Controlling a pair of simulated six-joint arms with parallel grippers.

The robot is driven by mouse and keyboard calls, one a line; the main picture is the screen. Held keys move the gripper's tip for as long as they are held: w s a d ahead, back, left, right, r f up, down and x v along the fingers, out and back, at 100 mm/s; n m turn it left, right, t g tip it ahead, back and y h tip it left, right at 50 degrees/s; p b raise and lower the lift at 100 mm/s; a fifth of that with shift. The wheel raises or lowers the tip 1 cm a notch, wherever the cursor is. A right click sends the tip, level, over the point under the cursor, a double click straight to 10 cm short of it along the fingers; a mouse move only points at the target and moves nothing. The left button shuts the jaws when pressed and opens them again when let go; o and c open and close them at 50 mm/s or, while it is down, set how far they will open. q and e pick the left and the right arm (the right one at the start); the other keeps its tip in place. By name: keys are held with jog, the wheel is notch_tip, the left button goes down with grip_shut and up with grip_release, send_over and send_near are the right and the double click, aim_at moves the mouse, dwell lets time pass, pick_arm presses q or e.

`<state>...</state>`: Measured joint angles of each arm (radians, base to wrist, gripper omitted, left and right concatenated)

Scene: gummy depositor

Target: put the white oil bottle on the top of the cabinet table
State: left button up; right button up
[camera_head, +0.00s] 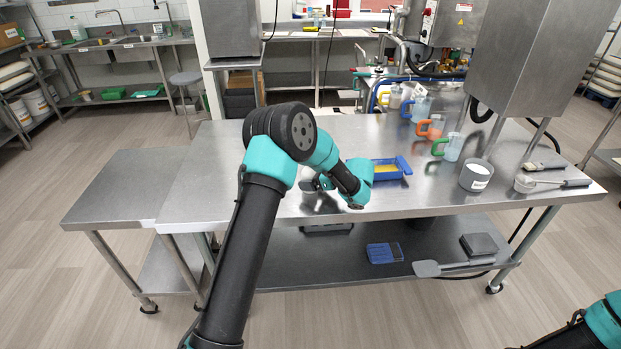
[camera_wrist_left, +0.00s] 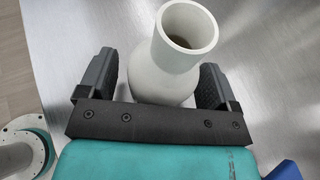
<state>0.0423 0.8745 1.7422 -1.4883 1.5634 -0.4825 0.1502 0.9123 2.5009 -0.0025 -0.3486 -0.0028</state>
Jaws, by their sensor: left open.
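A white bottle (camera_wrist_left: 178,52) with an open, flared neck stands between the two dark fingers of my left gripper (camera_wrist_left: 157,88) in the left wrist view. The fingers are open on either side of it, and I cannot tell whether they touch it. In the head view my left gripper (camera_head: 318,184) is low over the front middle of the steel table (camera_head: 240,165). There the arm and gripper hide the bottle. A lower steel table (camera_head: 125,185) adjoins at the left with a bare top. I cannot tell which surface is the cabinet table. My right gripper is out of view.
A blue tray (camera_head: 389,169) sits just right of my left gripper. Several handled jugs, such as one with a green handle (camera_head: 450,147), and a grey tub (camera_head: 476,175) stand further right. A big steel hopper (camera_head: 530,65) overhangs the right side. The table's left part is clear.

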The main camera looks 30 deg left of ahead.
pick_arm(q)
jog(key=shift+r, duration=0.1)
jog(key=shift+d+r, duration=0.15)
jog(key=v, duration=1.1)
jog(key=shift+d, duration=0.3)
jog(key=shift+r, duration=0.1)
